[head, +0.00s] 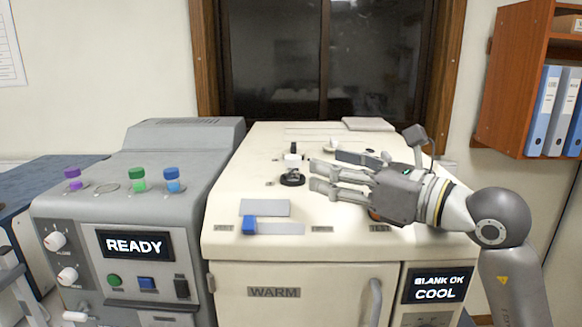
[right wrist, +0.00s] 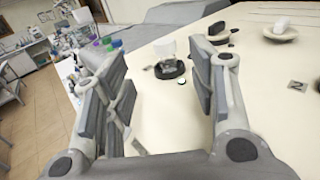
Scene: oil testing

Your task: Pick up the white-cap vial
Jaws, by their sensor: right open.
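The white-cap vial (head: 292,161) stands upright in a round black holder (head: 292,181) on the cream machine top. My right gripper (head: 316,175) is open and empty, just right of the vial, its fingers pointing left toward it. In the right wrist view the vial (right wrist: 166,50) shows ahead, between the two spread fingers (right wrist: 155,62), with its white cap up and the black holder (right wrist: 170,70) under it. The fingers do not appear to touch it. My left gripper is not in view.
Purple-cap (head: 73,175), green-cap (head: 138,177) and blue-cap (head: 172,176) vials stand on the grey machine at the left. A white dish (right wrist: 280,33) stands farther right in the wrist view.

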